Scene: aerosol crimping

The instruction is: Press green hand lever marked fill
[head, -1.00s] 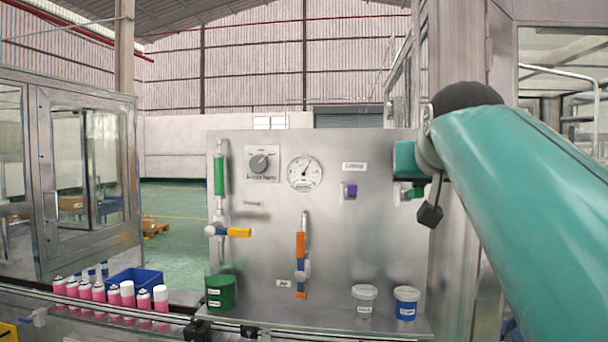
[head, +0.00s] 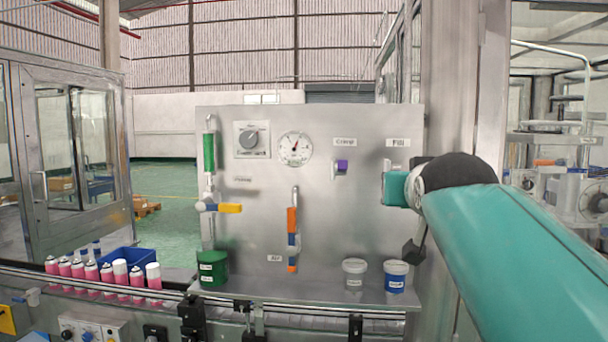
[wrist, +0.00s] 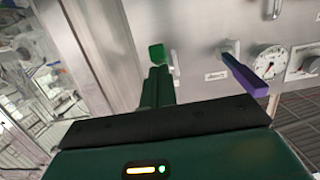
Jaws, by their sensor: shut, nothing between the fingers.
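The green hand lever (wrist: 157,53) shows in the wrist view just beyond my gripper's fingertips, mounted on the metal panel. My gripper (wrist: 157,72) is shut and empty, and its dark green fingers point at the lever. I cannot tell whether they touch it. In the head view, the "Fill" label (head: 398,142) is on the panel's upper right. My teal arm's end is just below that label and hides most or all of the green lever there.
A purple lever (head: 341,166) under the "Crimp" label is left of my arm in the head view; it also shows in the wrist view (wrist: 243,75). Pink cans (head: 107,275) line the conveyor.

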